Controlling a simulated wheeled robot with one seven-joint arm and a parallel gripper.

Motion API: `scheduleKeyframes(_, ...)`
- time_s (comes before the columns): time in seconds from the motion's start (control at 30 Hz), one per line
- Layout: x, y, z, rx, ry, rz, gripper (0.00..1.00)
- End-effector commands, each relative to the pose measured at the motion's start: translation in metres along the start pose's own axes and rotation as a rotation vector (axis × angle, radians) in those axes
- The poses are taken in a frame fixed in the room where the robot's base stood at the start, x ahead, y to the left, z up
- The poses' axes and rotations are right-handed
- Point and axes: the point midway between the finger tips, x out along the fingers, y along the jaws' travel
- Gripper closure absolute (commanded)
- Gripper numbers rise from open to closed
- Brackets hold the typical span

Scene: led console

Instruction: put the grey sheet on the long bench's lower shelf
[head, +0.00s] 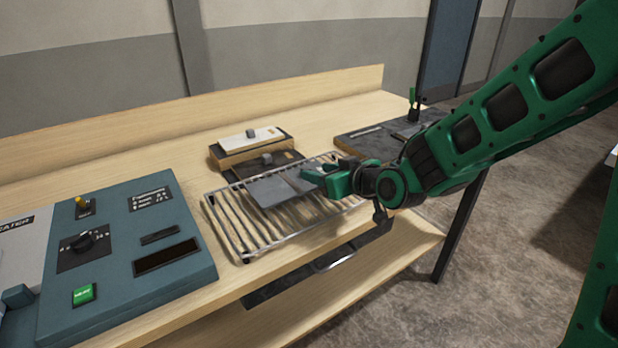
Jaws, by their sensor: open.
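The grey sheet (266,191) is a flat, thin plate lying on the wire rack (222,230) on the long bench top. My gripper (312,178) is low over the rack at the sheet's right end. It is open, with its fingers pointing left toward the sheet; I cannot tell whether they touch it or straddle its edge. The long bench's lower shelf (405,245) is pale wood and shows below the top at the right. A dark flat piece with a metal handle (336,261) shows under the bench's front edge.
A blue-grey console (115,285) with a knob and a green button stands left of the rack. Behind the rack are stacked blocks (250,143) with small grips. A dark plate (365,145) lies at the back right. Open floor (400,310) is in front of the bench.

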Motion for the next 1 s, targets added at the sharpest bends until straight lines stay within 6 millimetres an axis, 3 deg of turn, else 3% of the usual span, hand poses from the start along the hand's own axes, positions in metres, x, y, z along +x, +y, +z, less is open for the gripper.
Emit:
scheduleKeyframes(0.1, 0.014, 0.000, 0.000, 0.000, -0.001, -0.001, 0.59)
scheduleKeyframes(0.37, 0.029, 0.001, -0.001, 0.001, -0.001, 0.000, 0.59)
scheduleKeyframes(0.7, 0.070, 0.002, -0.003, 0.000, -0.001, 0.000, 0.59)
scheduleKeyframes(1.0, 0.073, 0.002, -0.003, 0.001, -0.001, 0.001, 0.59)
